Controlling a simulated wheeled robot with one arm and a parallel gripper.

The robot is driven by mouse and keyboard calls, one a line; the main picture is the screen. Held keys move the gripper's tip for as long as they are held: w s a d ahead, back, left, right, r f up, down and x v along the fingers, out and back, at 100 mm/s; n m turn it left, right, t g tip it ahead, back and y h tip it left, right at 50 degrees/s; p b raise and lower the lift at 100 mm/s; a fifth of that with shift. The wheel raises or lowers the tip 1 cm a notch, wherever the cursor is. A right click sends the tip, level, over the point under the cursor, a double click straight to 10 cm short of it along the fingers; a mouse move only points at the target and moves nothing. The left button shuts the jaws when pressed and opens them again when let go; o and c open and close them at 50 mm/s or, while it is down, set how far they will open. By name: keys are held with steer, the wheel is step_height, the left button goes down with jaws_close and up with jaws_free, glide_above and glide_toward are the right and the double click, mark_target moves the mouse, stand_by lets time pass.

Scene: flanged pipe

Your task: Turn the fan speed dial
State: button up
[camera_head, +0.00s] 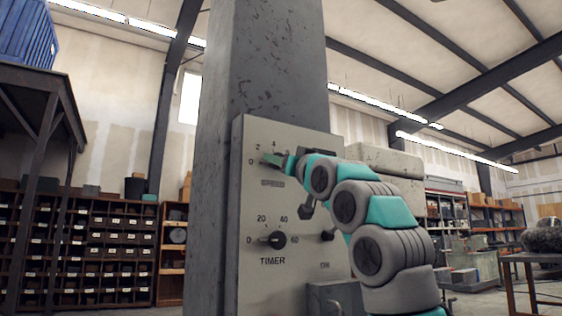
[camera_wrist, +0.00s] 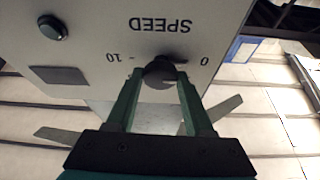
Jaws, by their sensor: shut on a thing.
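The fan speed dial (camera_wrist: 160,72) is a small black knob on a grey control panel (camera_head: 255,209). The dial's pointer direction is not clear.
A TIMER dial (camera_head: 278,240) sits below on the same panel, with a small black button (camera_head: 327,236) to its right. A box (camera_head: 336,297) juts out at the panel's lower right. The panel is on a grey column (camera_head: 275,60). Shelves (camera_head: 110,250) stand behind at left.

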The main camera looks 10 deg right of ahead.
steer(key=shift+r+p, duration=0.1)
steer(key=shift+p, duration=0.25)
jaws_close()
steer(key=shift+n+y, duration=0.4)
steer(key=shift+n, duration=0.2)
steer(key=o, duration=1.3)
jaws_free()
steer(key=shift+c, duration=0.2)
steer(key=shift+s, duration=0.1)
steer(key=b+v, duration=0.2)
steer(key=v, duration=0.5)
steer(key=shift+s+d+f, duration=0.15)
steer(key=shift+s+f, duration=0.1)
